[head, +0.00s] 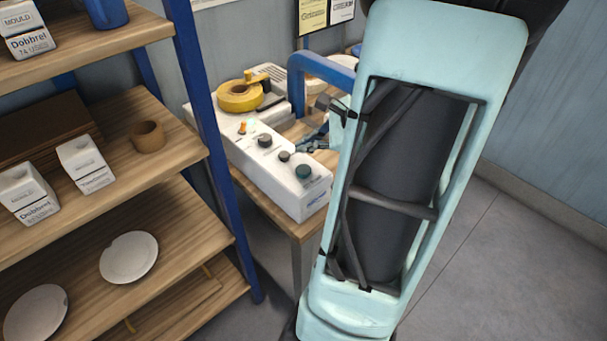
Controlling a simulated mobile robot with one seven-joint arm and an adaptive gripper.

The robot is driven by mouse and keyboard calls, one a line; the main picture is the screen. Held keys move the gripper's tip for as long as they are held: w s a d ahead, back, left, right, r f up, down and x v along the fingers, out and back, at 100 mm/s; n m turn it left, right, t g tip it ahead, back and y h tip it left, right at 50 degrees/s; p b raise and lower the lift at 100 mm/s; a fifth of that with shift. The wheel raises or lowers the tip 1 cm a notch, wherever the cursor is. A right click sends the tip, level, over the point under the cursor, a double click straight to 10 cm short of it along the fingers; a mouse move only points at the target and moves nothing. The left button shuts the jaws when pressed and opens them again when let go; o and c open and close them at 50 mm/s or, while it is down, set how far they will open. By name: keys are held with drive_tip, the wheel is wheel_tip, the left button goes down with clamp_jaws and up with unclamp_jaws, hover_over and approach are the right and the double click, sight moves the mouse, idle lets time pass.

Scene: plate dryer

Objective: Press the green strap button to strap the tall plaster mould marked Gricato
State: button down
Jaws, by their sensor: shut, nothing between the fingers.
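A white control box (258,160) lies on a wooden bench. Near its right end is a dark green round button (303,172); a small dark knob, a larger dark knob and an orange switch sit further left along it. My gripper (300,149) is shut and empty, its tips low over the box's back edge, just behind the small knob and the green button. I cannot tell whether it touches the box. No tall mould marked Gricato can be made out; my pale arm link covers much of the bench.
A yellow tape roll (240,96) sits on the box's far end. A blue frame (297,85) rises behind it. A shelf rack (110,215) with labelled white moulds, plates and a brown cup stands left. Cards (312,16) hang on the wall. Floor at right is clear.

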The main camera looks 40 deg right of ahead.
sight(306, 170)
drive_tip(key=shift+f+b, duration=1.35)
drive_tip(key=shift+f, duration=0.65)
drive_tip(key=shift+f, duration=0.1)
drive_tip(key=shift+f+b, duration=0.3)
drive_tip(key=shift+b, duration=0.2)
drive_tip(key=shift+f+b, duration=0.55)
drive_tip(key=shift+f, duration=0.05)
drive_tip(key=shift+r, duration=0.2)
idle(0.4)
drive_tip(key=shift+r+p, duration=0.75)
drive_tip(key=shift+r, duration=0.05)
wheel_tip(306, 170, up, 5)
drive_tip(key=p, duration=0.4)
drive_tip(key=shift+r, duration=0.1)
